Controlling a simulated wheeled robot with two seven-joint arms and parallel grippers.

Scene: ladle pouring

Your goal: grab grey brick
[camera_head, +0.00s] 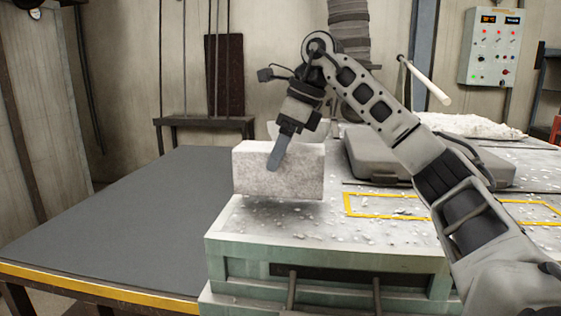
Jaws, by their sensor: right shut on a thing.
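The grey brick (300,178) is a pale, speckled block near the left front of the workbench top. A shadow lies under it, and it looks slightly raised above the surface. My right gripper (279,160) comes down on it from above, shut on the brick, with one dark finger in front of its near face. The other finger is hidden behind the brick. My left gripper is not in view.
The green-edged workbench (222,247) is strewn with white chips. A yellow outlined rectangle (400,216) and a grey slab (365,165) lie to the right. A dark, flat table (120,220) with a yellow edge is clear at left. A control box (494,47) hangs behind.

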